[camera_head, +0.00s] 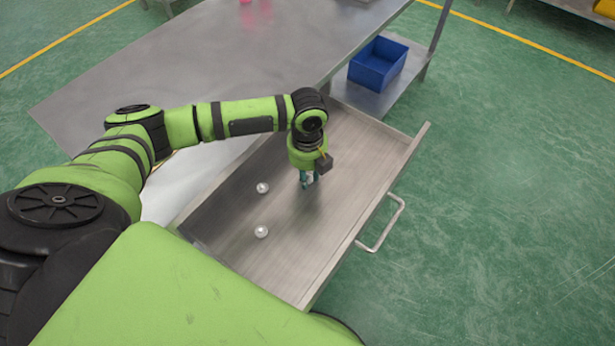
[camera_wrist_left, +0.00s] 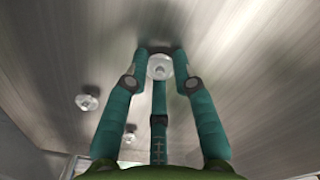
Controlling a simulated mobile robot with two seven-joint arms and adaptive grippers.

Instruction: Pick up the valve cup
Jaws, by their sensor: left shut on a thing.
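My left gripper (camera_head: 308,181) reaches down into the open metal drawer (camera_head: 290,260). In the left wrist view my left gripper (camera_wrist_left: 160,62) has its teal fingers closed around a small pale round valve cup (camera_wrist_left: 159,69). Whether this cup touches the drawer floor is hard to tell. Two other valve cups lie on the drawer floor to the left of the gripper: one (camera_head: 262,188) and another nearer (camera_head: 261,232). They also show in the left wrist view, one (camera_wrist_left: 87,100) at the left and one (camera_wrist_left: 129,134) lower. My right gripper is not in view.
The drawer has raised walls and a handle (camera_head: 383,226) on its right side. A metal table (camera_head: 230,50) stands behind it on the left. A blue bin (camera_head: 378,63) sits on a lower shelf at the back. The drawer floor around the gripper is mostly clear.

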